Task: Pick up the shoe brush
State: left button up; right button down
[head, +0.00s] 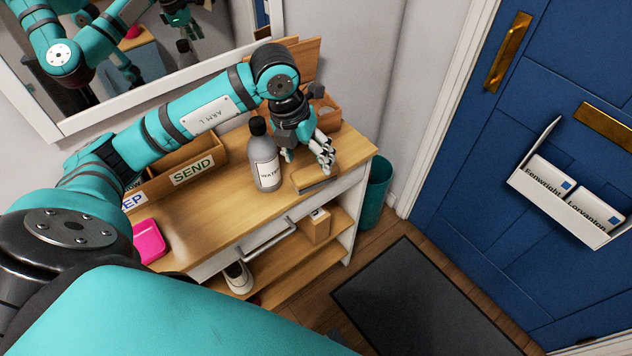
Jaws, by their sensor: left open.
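What looks like the shoe brush (306,181), a small wooden block with a darker lower edge, lies on the wooden top of the console table (215,225) near its right front edge. My left gripper (308,158) is open just above and behind it, fingers pointing down. I cannot tell whether a fingertip touches the brush. Part of the brush's far side is hidden by the fingers. My right gripper does not show directly.
A grey bottle labelled WATER (265,165) stands close left of the gripper. A wooden box (327,118) is behind it. A SEND tray (190,172) and a pink object (149,242) lie left. A mirror (150,110) hangs behind; a teal bin (374,195) stands right.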

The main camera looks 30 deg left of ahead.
aim_at(314, 170)
pick_arm(q)
jog(key=s+a+r+m+t+b, duration=0.2)
jog(key=a+r+m, duration=0.2)
jog(key=r+m, duration=0.3)
jog(key=shift+m+h, duration=0.4)
jog(key=shift+m, duration=0.2)
jog(key=p+x, duration=0.1)
jog(key=x, duration=0.8)
jog(key=p+x, duration=0.1)
jog(key=x, duration=0.8)
jog(key=shift+a+f, duration=0.2)
jog(key=shift+f, duration=0.05)
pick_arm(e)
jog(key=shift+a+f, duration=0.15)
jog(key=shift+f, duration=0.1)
pick_arm(q)
jog(key=shift+f, duration=0.2)
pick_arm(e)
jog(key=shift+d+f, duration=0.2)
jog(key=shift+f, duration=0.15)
pick_arm(q)
jog(key=c, duration=1.4)
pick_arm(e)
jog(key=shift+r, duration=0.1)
